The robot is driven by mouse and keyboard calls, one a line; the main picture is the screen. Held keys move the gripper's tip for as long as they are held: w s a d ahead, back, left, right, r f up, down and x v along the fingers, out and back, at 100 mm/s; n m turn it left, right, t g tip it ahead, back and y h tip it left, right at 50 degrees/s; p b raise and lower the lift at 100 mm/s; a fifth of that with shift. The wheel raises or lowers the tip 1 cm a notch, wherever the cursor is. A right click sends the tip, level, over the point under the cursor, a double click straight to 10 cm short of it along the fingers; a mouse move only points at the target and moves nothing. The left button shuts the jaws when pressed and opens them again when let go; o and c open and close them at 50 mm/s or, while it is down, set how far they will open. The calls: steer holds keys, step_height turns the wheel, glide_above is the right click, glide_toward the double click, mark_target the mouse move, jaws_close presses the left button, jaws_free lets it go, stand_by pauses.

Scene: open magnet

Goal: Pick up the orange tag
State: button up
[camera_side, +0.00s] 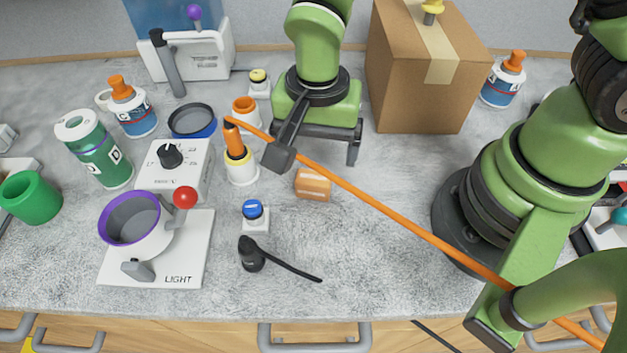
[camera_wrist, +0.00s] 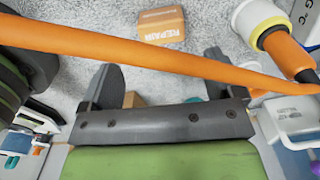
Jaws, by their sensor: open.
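The orange tag (camera_side: 313,184) is a small rounded block lying flat on the grey bench, right of the white-and-orange bottle. It also shows at the top of the wrist view (camera_wrist: 161,25), with pale lettering that looks like "REPAIR". My gripper (camera_side: 315,155) is open and empty, its dark fingers spread apart. In the side view the tag shows just below the gap between them. In the wrist view the tag lies beyond the fingertips of the gripper (camera_wrist: 160,78), roughly centred between them.
A long orange cable (camera_side: 400,227) crosses the side view, passing close to the tag; it also cuts across the wrist view (camera_wrist: 150,62). A cardboard box (camera_side: 412,75) stands behind.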

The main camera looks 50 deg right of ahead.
mark_target(314, 174)
steer(key=shift+w+a+f, duration=0.1)
steer(key=shift+a+f, duration=0.05)
steer(key=shift+f, duration=3.45)
steer(key=c, duration=1)
